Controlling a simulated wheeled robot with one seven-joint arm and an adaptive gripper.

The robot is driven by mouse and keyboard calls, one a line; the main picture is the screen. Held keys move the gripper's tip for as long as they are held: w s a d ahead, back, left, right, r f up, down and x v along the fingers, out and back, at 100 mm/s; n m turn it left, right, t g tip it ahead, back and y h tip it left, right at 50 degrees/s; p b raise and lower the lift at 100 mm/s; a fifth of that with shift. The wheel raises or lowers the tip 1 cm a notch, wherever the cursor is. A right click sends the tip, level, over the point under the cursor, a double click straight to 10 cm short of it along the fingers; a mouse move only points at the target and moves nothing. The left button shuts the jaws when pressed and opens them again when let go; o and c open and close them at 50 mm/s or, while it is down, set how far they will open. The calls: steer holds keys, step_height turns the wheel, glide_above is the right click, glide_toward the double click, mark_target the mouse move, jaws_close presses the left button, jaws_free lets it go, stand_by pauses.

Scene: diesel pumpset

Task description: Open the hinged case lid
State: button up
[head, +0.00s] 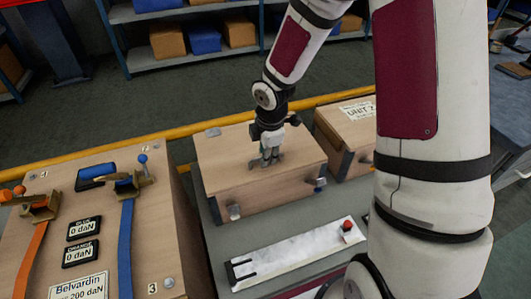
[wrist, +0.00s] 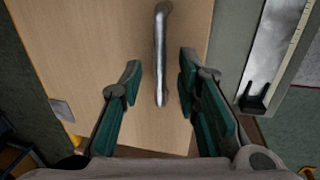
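The wooden case (head: 230,175) sits on the grey bench in the middle of the head view. Its lid (head: 222,150) looks closed and lies flat. My gripper (head: 269,160) points down over the lid's top. In the wrist view my gripper (wrist: 160,82) is open, with one finger on each side of a metal bar handle (wrist: 160,50) on the lid (wrist: 90,50). I see a gap between the handle and each finger. The handle is mostly hidden behind the gripper in the head view.
A second wooden case (head: 350,125) stands close behind on the right. A white panel (head: 290,256) with a red knob (head: 347,226) lies in front. A wooden box with blue and orange straps (head: 110,240) stands on the left. A yellow rail (head: 190,130) runs behind.

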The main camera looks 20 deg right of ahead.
steer(key=shift+c, duration=0.6)
jaws_close()
steer(key=shift+r, duration=0.15)
